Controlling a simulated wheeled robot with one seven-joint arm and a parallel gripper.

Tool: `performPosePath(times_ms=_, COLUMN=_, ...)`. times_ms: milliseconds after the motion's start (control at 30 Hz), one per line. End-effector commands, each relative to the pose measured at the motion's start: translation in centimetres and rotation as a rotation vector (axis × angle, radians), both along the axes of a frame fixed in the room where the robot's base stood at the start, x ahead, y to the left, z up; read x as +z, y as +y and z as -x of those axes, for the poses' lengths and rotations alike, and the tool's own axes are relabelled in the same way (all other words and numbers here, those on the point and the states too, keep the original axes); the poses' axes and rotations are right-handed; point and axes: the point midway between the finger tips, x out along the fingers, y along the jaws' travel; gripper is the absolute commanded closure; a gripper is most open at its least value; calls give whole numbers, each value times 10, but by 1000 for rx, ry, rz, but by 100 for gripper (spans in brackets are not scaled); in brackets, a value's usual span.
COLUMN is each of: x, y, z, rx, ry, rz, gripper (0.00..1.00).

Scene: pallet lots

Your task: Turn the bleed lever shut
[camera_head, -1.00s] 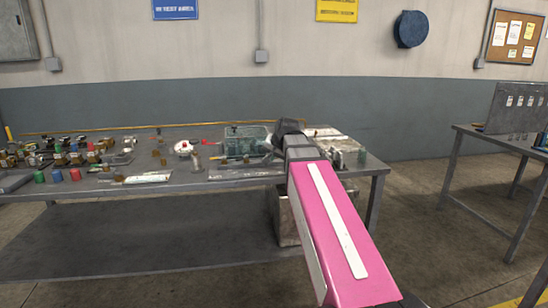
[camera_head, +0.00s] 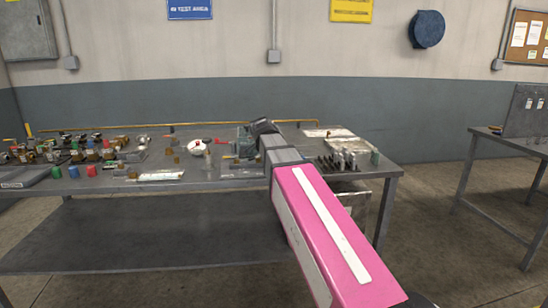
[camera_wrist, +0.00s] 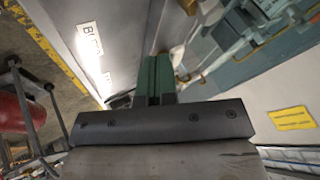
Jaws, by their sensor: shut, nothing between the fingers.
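In the wrist view a white label with partly readable letters starting "BL" (camera_wrist: 88,36) is on a pale flat panel, left of my fingers. My gripper (camera_wrist: 155,62) shows there as two dark green fingers side by side, closed together with nothing between them. A small dark bar (camera_wrist: 120,98) lies near the finger bases, by the label; I cannot tell whether it is the bleed lever. I cannot make out the lever there.
Several small valves and fittings (camera_head: 80,150) crowd the bench's left part. A white round part with red (camera_head: 197,147) stands left of my gripper. Dark upright pieces (camera_head: 338,162) stand right of it. Another table (camera_head: 500,143) is at the right, with open floor between.

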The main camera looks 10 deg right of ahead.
Motion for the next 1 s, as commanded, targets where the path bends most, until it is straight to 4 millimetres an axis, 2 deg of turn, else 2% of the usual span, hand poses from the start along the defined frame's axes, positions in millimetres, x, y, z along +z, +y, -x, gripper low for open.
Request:
performPosePath(times_ms=400, x=0, y=7, z=-9, rx=7, ry=0, rz=-1, gripper=100)
performPosePath(times_ms=1000, x=0, y=8, z=-11, rx=8, ry=1, rz=-3, gripper=100)
